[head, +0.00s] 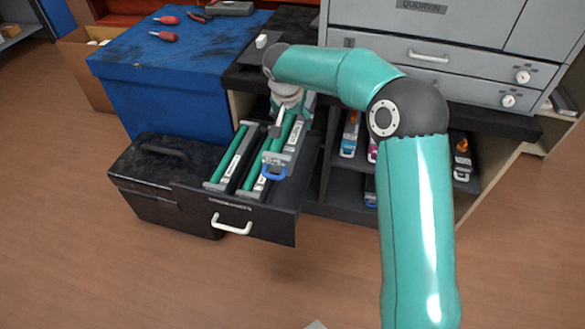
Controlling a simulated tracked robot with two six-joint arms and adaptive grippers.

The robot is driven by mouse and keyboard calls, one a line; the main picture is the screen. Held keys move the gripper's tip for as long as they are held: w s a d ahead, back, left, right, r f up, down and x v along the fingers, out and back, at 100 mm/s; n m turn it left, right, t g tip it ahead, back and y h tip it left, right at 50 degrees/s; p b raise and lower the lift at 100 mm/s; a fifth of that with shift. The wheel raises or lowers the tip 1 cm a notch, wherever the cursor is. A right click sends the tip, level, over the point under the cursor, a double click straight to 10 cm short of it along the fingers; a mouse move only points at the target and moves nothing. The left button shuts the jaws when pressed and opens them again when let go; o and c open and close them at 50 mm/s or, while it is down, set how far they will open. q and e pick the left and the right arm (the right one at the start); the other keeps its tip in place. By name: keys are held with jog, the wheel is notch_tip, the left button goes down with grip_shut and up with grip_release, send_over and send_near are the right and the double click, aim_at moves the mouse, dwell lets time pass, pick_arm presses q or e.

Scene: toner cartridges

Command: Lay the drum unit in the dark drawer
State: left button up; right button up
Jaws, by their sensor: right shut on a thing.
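The dark drawer (270,222) is pulled out, with a white handle on its front. My right gripper (279,129) is over the drawer's right part, shut on a drum unit (291,146). This unit has a grey frame, a green roller, a white label and a blue loop handle at its near end. It is over or in the drawer opening; whether it touches the bottom cannot be told. Two similar units, one on the left (229,162) and one in the middle (250,177), lie in the drawer to its left. My left gripper is not in view.
A black case (165,190) stands left of the drawer, below a blue cabinet (185,95) with red-handled tools on top. A grey printer (430,30) stands on the dark counter. Cartridges with coloured parts (350,135) stand on the shelf right of the drawer. The front floor is mostly clear.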

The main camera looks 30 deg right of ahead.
notch_tip(320, 180, down, 17)
jog(key=b, duration=0.4)
jog(key=o, duration=1.7)
jog(key=shift+r, duration=0.1)
jog(key=p+v, duration=0.2)
jog(key=v, duration=1)
jog(key=shift+s, duration=0.1)
